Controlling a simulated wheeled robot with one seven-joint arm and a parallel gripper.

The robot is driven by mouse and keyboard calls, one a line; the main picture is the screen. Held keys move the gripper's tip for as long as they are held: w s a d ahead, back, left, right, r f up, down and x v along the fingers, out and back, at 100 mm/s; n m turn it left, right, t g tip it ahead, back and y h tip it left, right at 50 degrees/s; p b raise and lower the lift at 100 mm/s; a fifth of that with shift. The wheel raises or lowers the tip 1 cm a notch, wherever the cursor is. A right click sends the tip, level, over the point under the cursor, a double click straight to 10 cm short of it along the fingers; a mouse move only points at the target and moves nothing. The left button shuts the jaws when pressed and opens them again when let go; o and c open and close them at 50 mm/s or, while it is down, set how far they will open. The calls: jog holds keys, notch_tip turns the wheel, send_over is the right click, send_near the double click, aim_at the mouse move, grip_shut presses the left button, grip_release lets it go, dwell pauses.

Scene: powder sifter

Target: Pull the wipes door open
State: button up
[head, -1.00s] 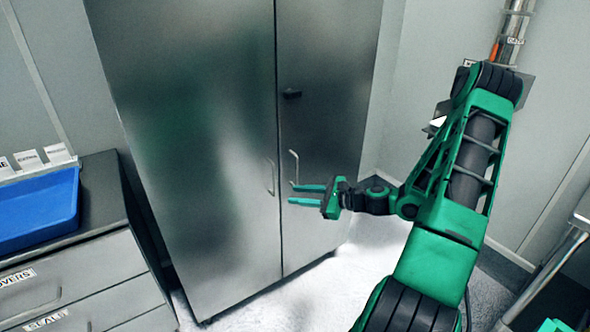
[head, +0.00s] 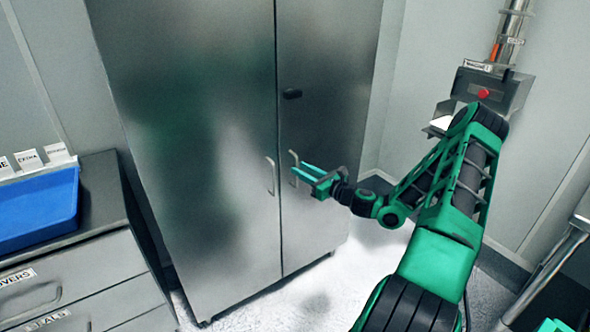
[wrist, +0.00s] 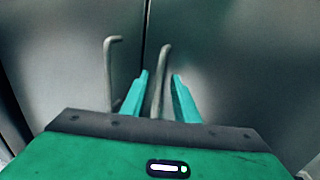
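A tall grey metal cabinet with two doors stands ahead; no wipes label is legible on it. The left door (head: 200,160) and right door (head: 325,125) are shut, with a thin dark seam between them. The left door's handle (head: 271,176) and the right door's handle (head: 293,160) are upright bars beside the seam. My gripper (head: 298,167) is at the right door's handle. In the wrist view its two teal fingers (wrist: 160,75) are apart, one on each side of that handle (wrist: 157,95), with gaps visible. The left handle (wrist: 110,75) is outside the fingers.
A drawer unit (head: 75,275) with a blue tray (head: 40,208) stands at left. A wall dispenser with a red button (head: 484,93) is at right. Pale floor (head: 330,290) is clear before the cabinet.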

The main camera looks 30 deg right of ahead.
jog(key=shift+x, duration=1.6)
grip_shut()
jog(key=shift+a, duration=0.1)
